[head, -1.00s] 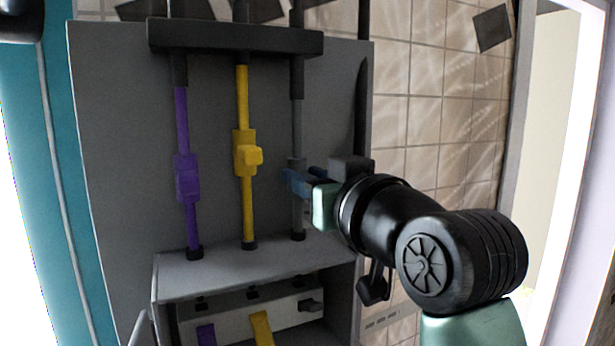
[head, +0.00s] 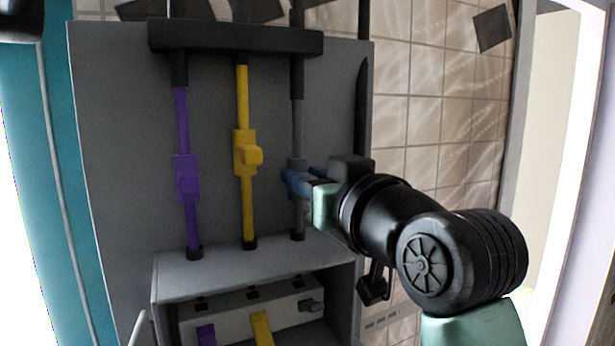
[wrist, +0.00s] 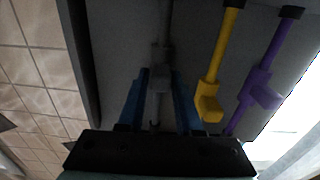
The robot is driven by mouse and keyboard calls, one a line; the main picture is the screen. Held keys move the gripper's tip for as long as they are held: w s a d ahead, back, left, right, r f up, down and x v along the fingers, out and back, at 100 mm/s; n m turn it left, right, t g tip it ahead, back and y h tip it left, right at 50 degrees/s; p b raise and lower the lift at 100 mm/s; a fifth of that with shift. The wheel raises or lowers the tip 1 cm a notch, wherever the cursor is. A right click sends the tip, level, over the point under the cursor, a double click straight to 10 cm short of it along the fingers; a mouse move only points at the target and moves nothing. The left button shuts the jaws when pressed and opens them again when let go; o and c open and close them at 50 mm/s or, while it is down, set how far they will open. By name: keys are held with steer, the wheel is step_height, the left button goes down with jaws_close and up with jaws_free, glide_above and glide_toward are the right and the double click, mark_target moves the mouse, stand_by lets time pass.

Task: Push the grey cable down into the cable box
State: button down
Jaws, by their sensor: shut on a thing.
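The grey cable (head: 297,123) hangs at the right of three cables on the grey panel. It runs from the black bar down to a black collar on the cable box (head: 250,267). A grey grip block sits partway down it, partly hidden by my blue fingers in the head view. My gripper (head: 300,180) is at this block, shut on it. In the wrist view the block (wrist: 160,80) lies between the two blue fingertips (wrist: 159,78), and the grey cable continues behind it.
The yellow cable (head: 242,100) with its protruding grip is close left of my fingers, and the purple cable (head: 182,115) is farther left. The black bar (head: 235,38) spans above. The open box front shows yellow and purple pieces inside.

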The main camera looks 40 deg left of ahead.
steer(key=shift+f+b, duration=1.75)
steer(key=shift+f, duration=0.55)
steer(key=c, duration=0.7)
jaws_free()
steer(key=shift+r, duration=0.1)
steer(key=b+v, duration=0.5)
steer(key=v, duration=0.8)
steer(key=shift+w, duration=0.1)
